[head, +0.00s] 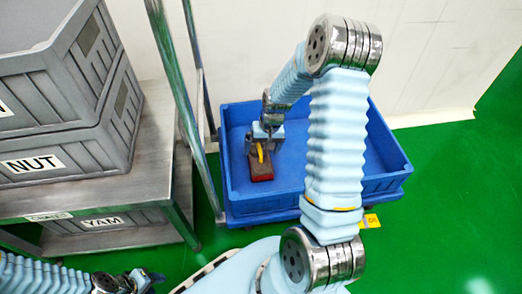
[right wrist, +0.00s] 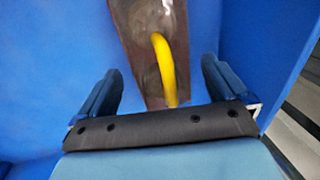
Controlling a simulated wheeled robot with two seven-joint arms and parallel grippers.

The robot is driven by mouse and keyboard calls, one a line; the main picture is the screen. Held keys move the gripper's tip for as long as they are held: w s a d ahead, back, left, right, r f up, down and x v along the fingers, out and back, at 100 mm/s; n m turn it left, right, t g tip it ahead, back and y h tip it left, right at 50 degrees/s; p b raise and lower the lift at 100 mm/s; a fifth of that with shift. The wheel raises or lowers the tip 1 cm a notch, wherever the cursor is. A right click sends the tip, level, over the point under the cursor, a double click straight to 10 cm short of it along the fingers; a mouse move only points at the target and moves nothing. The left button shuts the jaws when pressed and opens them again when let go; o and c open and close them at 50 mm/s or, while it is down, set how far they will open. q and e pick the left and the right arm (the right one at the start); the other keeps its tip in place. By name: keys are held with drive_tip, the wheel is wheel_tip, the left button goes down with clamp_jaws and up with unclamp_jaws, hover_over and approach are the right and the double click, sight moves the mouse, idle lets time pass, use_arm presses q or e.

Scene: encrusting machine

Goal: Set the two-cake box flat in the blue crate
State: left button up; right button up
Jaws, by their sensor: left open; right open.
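The two-cake box (head: 261,171) is a brown and red box with a curved yellow piece on top. It is inside the blue crate (head: 365,187) near its left side and looks flat on the crate floor. In the right wrist view the box (right wrist: 139,42) shows between and beyond the two fingers. My right gripper (head: 263,145) is open above the box's far end in the head view, with a finger on each side in the right wrist view (right wrist: 162,85). The box's near end is hidden there. My left gripper (head: 142,281) is open at the bottom left, away from the crate.
A metal cart (head: 160,181) stands left of the crate, with grey crates labelled NUT (head: 70,155) and YAM (head: 130,220). Its upright posts rise close to the crate's left wall. A white wall stands behind. The crate's right part is empty and the green floor is clear at right.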

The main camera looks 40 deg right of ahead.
sight(267, 153)
wheel_tip(267, 153, up, 10)
drive_tip(key=s+d+p, duration=0.1)
drive_tip(key=shift+d+p, duration=0.35)
drive_tip(key=shift+d, duration=0.05)
idle(0.6)
